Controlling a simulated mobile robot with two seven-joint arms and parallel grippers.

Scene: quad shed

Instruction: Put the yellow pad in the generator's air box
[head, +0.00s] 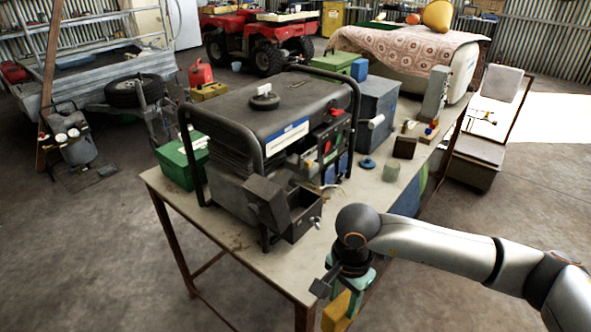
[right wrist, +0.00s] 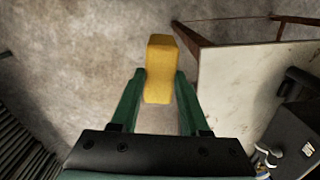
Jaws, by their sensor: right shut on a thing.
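My right gripper (head: 345,293) is shut on the yellow pad (head: 336,314), a thick block hanging below the fingers, off the table's front edge. In the right wrist view the pad (right wrist: 159,68) sits between the two green fingers (right wrist: 160,82), with bare floor beyond it. The generator (head: 265,125), dark with a tubular frame, stands on the table. Its air box (head: 304,222) is a small dark box low on the near side, with its cover (head: 267,204) swung open to the left. The gripper is in front of the air box, lower and to the right. My left gripper is not in view.
The table (head: 235,232) has bare room in front of the generator. A green box (head: 180,164) stands left of it. A small dark block (head: 405,147), a blue knob (head: 367,163) and a pale green block (head: 391,172) lie to its right.

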